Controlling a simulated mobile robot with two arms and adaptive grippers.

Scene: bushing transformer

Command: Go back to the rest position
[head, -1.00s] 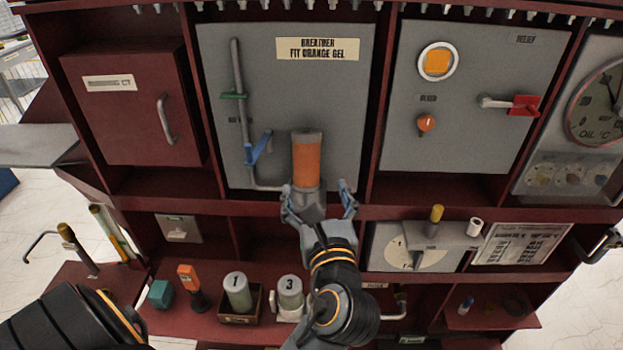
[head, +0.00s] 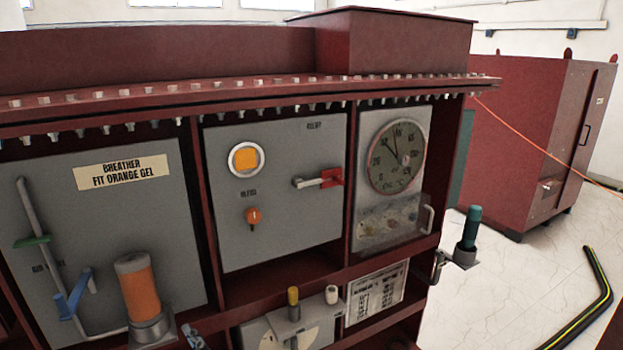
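Only one fingertip of my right gripper (head: 191,337) shows at the bottom edge of the head view. It is just right of and below the breather (head: 138,287), an upright cylinder with orange gel, a grey cap and a grey base. A gap shows between the fingertip and the breather's base. The rest of this gripper is below the picture, so its opening cannot be seen. The breather stands at the end of the grey pipe on the panel labelled "BREATHER FIT ORANGE GEL" (head: 122,171). My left gripper is out of view.
The dark red transformer cabinet (head: 400,40) fills the left and middle. The gauge (head: 397,156), red-handled lever (head: 331,178) and orange knob (head: 253,216) are on its panels. A green-topped post (head: 468,230) sticks out at right. Pale floor (head: 505,270) lies open there, with a black-yellow strip (head: 598,275).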

